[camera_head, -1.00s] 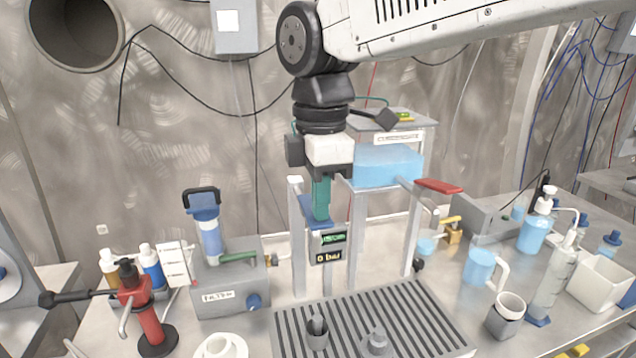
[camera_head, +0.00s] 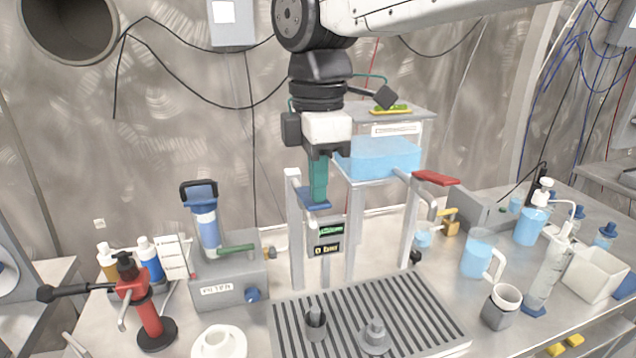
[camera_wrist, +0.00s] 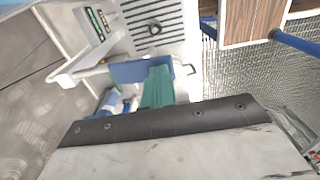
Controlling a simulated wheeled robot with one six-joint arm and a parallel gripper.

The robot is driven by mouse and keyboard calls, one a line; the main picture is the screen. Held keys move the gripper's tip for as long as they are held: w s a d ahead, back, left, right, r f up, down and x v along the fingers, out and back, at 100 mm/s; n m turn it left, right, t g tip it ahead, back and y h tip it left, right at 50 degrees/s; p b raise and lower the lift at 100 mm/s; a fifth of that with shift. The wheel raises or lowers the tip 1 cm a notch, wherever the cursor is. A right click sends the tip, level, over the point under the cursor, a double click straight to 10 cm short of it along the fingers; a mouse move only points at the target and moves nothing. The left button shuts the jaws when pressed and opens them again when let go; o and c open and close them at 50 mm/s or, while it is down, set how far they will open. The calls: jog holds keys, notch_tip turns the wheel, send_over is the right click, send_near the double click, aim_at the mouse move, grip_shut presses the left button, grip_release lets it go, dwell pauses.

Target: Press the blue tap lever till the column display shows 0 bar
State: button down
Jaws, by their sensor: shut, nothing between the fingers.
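The blue tap lever (camera_head: 313,206) is a flat paddle on the front of the grey tap stand, below the clear tank of blue water (camera_head: 378,160). My gripper (camera_head: 318,200) points down with its teal fingers shut and empty. Its fingertips are at the lever, touching or just above it; I cannot tell which. The wrist view shows the teal fingers (camera_wrist: 157,88) over the blue lever (camera_wrist: 128,72). The column display (camera_head: 327,247) is on the stand below the lever; its blurred lower line looks like 0 bar.
A slotted drain tray (camera_head: 430,310) lies in front of the stand. A red lever (camera_head: 436,178) sticks out on the right. A grey filter box (camera_head: 228,285) and a red hand press (camera_head: 143,305) stand left. A jug (camera_head: 478,258), mug (camera_head: 501,306) and bottles stand right.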

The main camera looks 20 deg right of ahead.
notch_tip(320, 180, up, 14)
jog(key=w, duration=0.2)
jog(key=shift+w, duration=0.3)
jog(key=shift+f, duration=0.1)
dwell(2.0)
jog(key=s+d+f+m, duration=0.7)
jog(key=s+f+m, duration=0.1)
jog(key=f, duration=0.3)
jog(key=s+d+f+m+t, duration=0.1)
jog(key=s+d+f+m, duration=0.6)
jog(key=f+m, duration=0.3)
notch_tip(320, 180, down, 2)
jog(key=shift+s+d+f, duration=0.1)
jog(key=shift+s+d, duration=0.2)
jog(key=shift+s, duration=0.4)
